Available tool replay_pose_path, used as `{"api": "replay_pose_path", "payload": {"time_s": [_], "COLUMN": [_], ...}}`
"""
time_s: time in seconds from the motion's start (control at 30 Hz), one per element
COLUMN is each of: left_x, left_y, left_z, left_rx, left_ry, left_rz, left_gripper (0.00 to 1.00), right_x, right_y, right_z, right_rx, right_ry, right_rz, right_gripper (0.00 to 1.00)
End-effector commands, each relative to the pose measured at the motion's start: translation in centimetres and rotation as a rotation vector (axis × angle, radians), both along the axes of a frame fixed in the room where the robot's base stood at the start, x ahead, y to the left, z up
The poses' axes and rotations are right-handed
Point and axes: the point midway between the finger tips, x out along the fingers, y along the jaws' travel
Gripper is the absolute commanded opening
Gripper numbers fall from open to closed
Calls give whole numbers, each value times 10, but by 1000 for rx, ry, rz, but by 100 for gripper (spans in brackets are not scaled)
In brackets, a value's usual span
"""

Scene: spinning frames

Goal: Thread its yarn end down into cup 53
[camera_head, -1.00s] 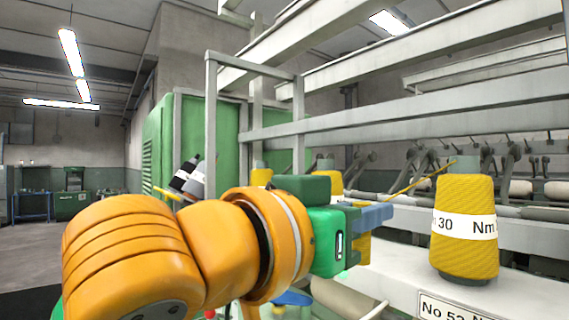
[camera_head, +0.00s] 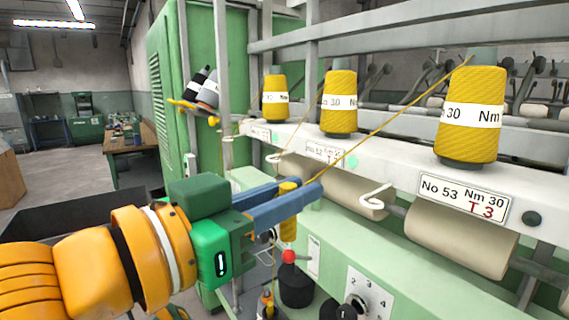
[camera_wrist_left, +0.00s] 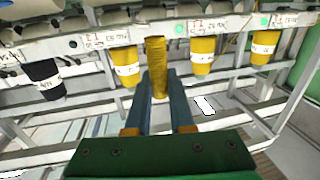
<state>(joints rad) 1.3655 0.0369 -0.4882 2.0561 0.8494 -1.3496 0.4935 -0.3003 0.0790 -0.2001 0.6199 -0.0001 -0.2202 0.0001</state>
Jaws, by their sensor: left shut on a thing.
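A yellow yarn cone (camera_head: 473,120) stands upright on the white rail, above the label No 53 (camera_head: 465,197). A yellow strand (camera_head: 395,118) slants from its top down to the fingertips of my left gripper (camera_head: 308,190). The gripper's blue fingers are closed on the yarn end, in front of the machine and below the rail. In the left wrist view, a yellow cylindrical piece (camera_wrist_left: 157,68) shows between or just beyond the fingertips; its exact hold is unclear. A white curled hook (camera_head: 376,198) hangs below the rail. I cannot make out cup 53 for sure.
Two more yellow cones (camera_head: 340,103) (camera_head: 275,98) stand farther left on the rail. Pale rollers (camera_head: 460,243) lie below it. A red knob (camera_head: 289,256) and a numbered dial (camera_head: 369,300) are on the machine below the gripper. Open floor lies at far left.

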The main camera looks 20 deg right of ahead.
Motion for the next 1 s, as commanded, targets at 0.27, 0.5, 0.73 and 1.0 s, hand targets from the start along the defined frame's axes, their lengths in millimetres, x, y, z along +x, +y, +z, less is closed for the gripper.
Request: {"api": "replay_pose_path", "payload": {"time_s": [0.27, 0.5, 0.73, 1.0], "left_x": [10, 22, 33, 44], "left_y": [-5, -15, -24, -66], "left_z": [-54, -91, -125, -119], "left_rx": [0, 0, 1, 1], "left_ry": [4, 4, 3, 4], "left_rz": [-1, -2, -1, -2], "left_gripper": [0, 0, 0, 0], "right_x": [0, 0, 0, 0], "right_y": [0, -1, -1, -1], "right_z": [-49, -80, -108, -83], "right_rx": [0, -1, -1, -2], "right_ry": [0, 0, 0, 0], "right_rz": [0, 0, 0, 1], "right_gripper": [50, 50, 50, 50]}}
